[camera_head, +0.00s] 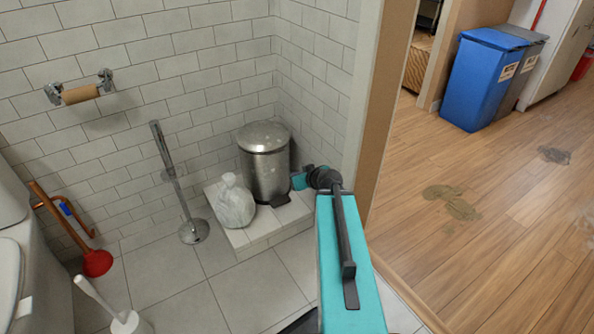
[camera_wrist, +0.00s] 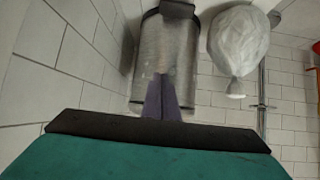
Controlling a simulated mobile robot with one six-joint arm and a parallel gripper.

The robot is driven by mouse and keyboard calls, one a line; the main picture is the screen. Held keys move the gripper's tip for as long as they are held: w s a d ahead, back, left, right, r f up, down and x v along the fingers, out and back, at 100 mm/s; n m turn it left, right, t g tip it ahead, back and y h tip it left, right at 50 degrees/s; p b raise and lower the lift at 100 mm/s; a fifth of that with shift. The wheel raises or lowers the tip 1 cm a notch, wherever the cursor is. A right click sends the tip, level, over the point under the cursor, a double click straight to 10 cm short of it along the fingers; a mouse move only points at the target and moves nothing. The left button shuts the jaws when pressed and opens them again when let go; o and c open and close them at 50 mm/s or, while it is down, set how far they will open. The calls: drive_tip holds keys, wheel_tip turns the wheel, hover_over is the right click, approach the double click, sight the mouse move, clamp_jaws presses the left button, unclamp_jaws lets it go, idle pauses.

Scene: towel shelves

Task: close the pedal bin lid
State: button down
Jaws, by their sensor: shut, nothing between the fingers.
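The pedal bin (camera_head: 265,170) is a scuffed steel cylinder on a low tiled step in the corner. Its domed lid (camera_head: 264,136) lies down flat on the rim, with no gap that I can see. The bin (camera_wrist: 150,60) also shows upside down in the wrist view. My gripper (camera_head: 299,181) is just right of the bin, low beside its body, with its tips hard to make out. In the wrist view the shut, empty fingers (camera_wrist: 163,82) overlap the bin's front; I cannot tell whether they touch it.
A tied whitish bag (camera_head: 235,204) stands on the step (camera_head: 245,238) left of the bin. A metal stand (camera_head: 193,231), a red plunger (camera_head: 97,263) and a toilet brush (camera_head: 130,322) are further left. Tiled walls close in the corner. A door frame (camera_head: 372,110) stands right.

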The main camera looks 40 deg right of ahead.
drive_tip(key=shift+s+a+r+p, duration=0.1)
drive_tip(key=shift+s+p, duration=0.15)
drive_tip(key=shift+p, duration=0.3)
drive_tip(key=shift+s+a+p, duration=0.15)
drive_tip(key=shift+s+p, duration=0.1)
drive_tip(key=shift+p, duration=0.5)
drive_tip(key=shift+s+f, duration=0.1)
drive_tip(key=shift+f, duration=0.25)
